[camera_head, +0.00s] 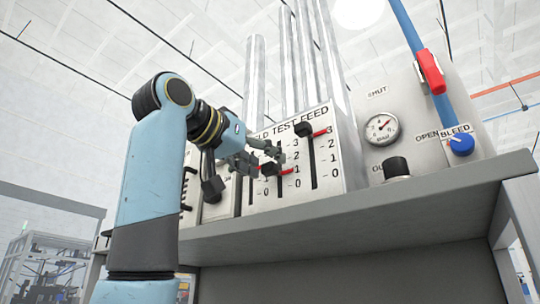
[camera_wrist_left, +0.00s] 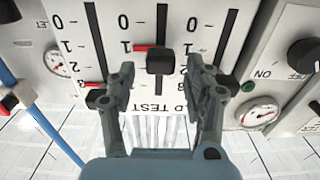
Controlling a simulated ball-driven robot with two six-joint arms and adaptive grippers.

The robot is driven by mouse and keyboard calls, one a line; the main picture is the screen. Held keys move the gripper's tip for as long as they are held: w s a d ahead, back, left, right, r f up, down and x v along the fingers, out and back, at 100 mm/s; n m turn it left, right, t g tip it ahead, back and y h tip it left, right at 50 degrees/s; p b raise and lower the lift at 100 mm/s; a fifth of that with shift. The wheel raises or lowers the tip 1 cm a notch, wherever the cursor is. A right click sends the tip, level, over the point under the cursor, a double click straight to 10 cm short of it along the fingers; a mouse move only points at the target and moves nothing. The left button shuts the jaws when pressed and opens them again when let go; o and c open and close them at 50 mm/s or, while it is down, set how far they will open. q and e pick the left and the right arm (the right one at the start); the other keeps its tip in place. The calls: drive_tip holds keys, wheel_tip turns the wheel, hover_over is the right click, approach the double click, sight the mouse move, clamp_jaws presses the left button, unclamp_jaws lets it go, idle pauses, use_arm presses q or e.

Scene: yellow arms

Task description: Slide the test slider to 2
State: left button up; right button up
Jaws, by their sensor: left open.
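The test slider is the middle one on the white panel, with a dark knob (camera_wrist_left: 160,61) and a red pointer (camera_head: 284,172). In the left wrist view, which is upside down, its pointer lines up with 1. My left gripper (camera_head: 266,153) is open in front of the panel. In the left wrist view its fingertips (camera_wrist_left: 162,66) are spread on either side of the test knob. I cannot tell whether they touch it. The gripper partly covers this slider's upper slot in the head view.
The feed slider (camera_head: 304,129) stands at 3, beside the test slider. Another slider knob (camera_wrist_left: 229,86) is partly hidden behind a finger. A gauge (camera_head: 382,128), dark knob (camera_head: 396,167), blue bleed knob (camera_head: 461,144) and red handle (camera_head: 431,71) are at right. A grey ledge (camera_head: 400,217) juts out below.

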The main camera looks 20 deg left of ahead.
use_arm(q)
drive_tip(key=shift+p+x, duration=0.3)
drive_tip(key=shift+x, duration=0.95)
clamp_jaws()
